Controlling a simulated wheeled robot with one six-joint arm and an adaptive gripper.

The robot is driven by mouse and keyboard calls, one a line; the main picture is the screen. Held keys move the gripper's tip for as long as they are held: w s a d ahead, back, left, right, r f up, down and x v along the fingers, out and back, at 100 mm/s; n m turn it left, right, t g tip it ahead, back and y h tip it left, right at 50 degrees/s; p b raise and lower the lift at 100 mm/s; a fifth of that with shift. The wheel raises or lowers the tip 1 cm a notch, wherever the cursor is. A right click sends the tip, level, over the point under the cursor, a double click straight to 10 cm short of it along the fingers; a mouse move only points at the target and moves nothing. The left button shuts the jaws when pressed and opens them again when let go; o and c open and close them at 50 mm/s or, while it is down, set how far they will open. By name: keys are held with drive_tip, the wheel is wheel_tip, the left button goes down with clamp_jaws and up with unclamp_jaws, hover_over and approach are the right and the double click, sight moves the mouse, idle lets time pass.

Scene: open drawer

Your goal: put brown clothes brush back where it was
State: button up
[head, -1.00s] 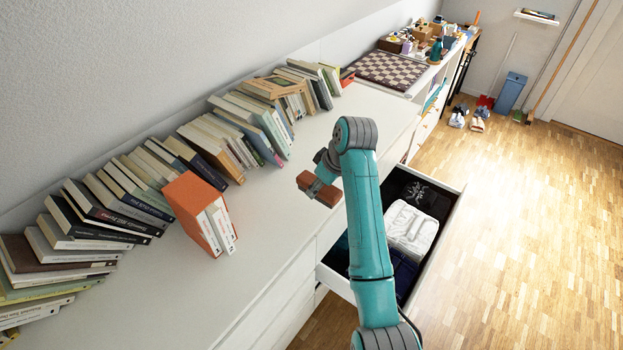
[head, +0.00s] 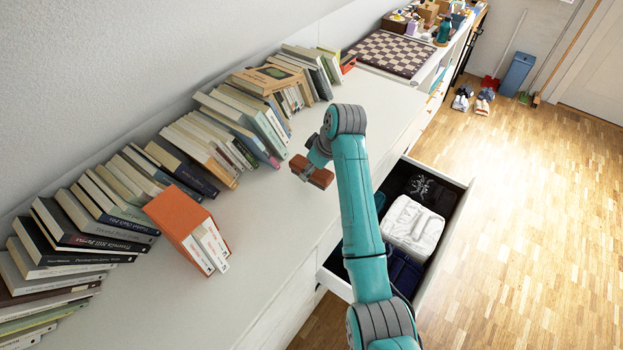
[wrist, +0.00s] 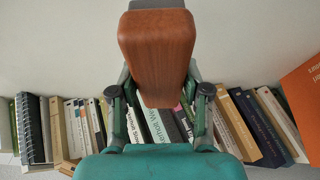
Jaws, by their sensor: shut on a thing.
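The brown clothes brush (head: 311,173) is held by my gripper (head: 313,160) above the white dresser top (head: 262,228), in front of the row of books. In the wrist view the brush's smooth wooden back (wrist: 157,55) fills the upper middle, between the two fingers of my gripper (wrist: 158,95). A dark grey part shows at the brush's top edge. The open drawer (head: 463,200) is to the right of and below my gripper. It holds a folded white cloth (head: 412,228) and dark clothes. My arm hides part of the drawer's left side.
Leaning books (head: 215,140) line the wall. An orange box-like set of books (head: 180,222) stands at the front left. A chessboard (head: 390,53) lies at the far end. The dresser top between the books and my arm is clear.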

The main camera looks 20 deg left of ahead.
sight(312, 180)
drive_tip(key=shift+f, duration=2.35)
drive_tip(key=o, duration=1)
drive_tip(key=shift+f, duration=0.1)
drive_tip(key=v, duration=1.2)
